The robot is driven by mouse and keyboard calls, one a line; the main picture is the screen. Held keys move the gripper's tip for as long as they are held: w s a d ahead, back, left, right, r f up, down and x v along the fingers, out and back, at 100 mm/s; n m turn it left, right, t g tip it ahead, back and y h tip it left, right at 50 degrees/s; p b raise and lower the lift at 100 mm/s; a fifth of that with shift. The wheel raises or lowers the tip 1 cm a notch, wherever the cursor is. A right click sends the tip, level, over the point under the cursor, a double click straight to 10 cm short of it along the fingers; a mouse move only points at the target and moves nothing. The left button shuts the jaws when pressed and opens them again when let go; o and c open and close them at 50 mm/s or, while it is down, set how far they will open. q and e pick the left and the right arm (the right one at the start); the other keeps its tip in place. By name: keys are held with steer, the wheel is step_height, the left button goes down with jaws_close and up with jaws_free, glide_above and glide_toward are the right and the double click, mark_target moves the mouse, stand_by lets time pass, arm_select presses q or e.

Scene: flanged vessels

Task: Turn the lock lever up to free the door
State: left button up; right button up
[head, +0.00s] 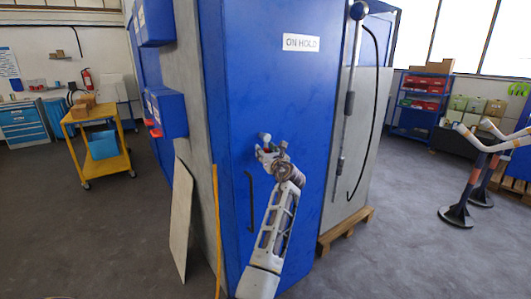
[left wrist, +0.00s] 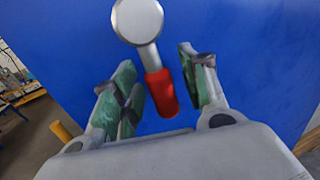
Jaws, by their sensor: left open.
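The blue door (head: 283,110) fills the middle of the head view, with a sign reading "ON HOLD" near its top. The lock lever has a round grey hub and a red grip (left wrist: 161,92), seen in the left wrist view. There the grip points down and slightly right from the hub. My left gripper (left wrist: 158,92) is open, with its green-padded fingers on either side of the red grip; I cannot tell whether they touch it. In the head view my left gripper (head: 270,150) is at the door and mostly hides the lever. My right gripper is not in view.
A dark pull handle (head: 251,200) is on the door, left of my arm. A board (head: 181,215) and a yellow pole (head: 216,230) lean at the left. A yellow cart (head: 100,150) stands far left. A wooden pallet (head: 345,228) lies at the right.

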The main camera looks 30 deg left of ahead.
arm_select(q)
steer(key=c, duration=0.8)
jaws_close()
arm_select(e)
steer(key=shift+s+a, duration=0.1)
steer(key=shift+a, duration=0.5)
